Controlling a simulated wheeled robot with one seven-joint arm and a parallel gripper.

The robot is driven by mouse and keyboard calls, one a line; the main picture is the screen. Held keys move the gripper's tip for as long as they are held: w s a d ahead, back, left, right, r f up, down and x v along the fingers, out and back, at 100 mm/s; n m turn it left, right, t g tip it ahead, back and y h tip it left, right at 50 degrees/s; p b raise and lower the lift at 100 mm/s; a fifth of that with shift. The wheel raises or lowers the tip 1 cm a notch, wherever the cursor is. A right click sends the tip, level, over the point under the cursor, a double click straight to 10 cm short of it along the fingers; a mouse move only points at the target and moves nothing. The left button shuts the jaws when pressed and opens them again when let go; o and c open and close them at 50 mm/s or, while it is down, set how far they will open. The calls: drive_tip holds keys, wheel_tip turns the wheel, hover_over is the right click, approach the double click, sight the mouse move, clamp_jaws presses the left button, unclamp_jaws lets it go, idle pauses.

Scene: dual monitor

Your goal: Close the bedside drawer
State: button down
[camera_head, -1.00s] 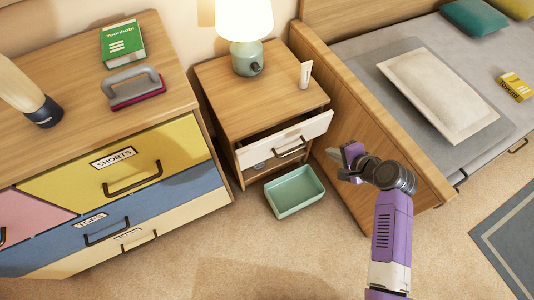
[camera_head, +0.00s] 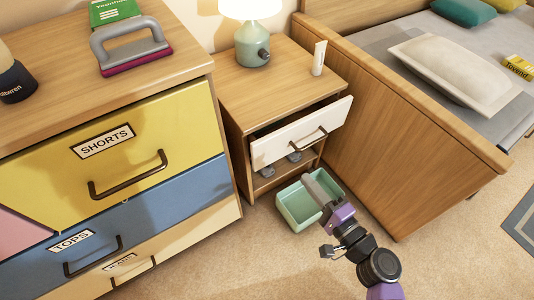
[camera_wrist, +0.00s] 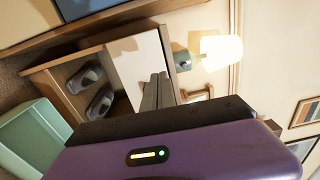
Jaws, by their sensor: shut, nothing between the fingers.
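The bedside drawer (camera_head: 275,150) has a white front with a black handle (camera_head: 309,147). It is pulled out from the wooden nightstand (camera_head: 290,75), and a dark gap shows behind its front. In the wrist view the white drawer front (camera_wrist: 135,60) stands behind my fingers. My gripper (camera_head: 310,178) is below and in front of the drawer, over the green bin. In the wrist view my gripper (camera_wrist: 160,78) has its two grey fingers together, with nothing between them. I cannot tell from these views whether the fingertips touch the drawer front.
A green bin (camera_head: 292,212) stands on the floor before the nightstand. Grey slippers (camera_wrist: 85,78) lie on the shelf below the drawer. A lamp (camera_head: 252,45) and white tube (camera_head: 319,58) stand on top. The dresser (camera_head: 190,195) is left, the bed's wooden side (camera_head: 400,150) right.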

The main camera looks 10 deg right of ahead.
sight(272, 140)
drive_tip(key=x, duration=1.4)
drive_tip(key=shift+f+b, duration=0.1)
drive_tip(key=shift+b, duration=0.2)
drive_tip(key=shift+a, duration=0.1)
drive_tip(key=shift+w, duration=0.15)
drive_tip(key=b+x, duration=0.1)
drive_tip(key=x, duration=0.3)
drive_tip(key=shift+w+b, duration=0.2)
drive_tip(key=shift+b, duration=0.15)
drive_tip(key=shift+w+a, duration=0.1)
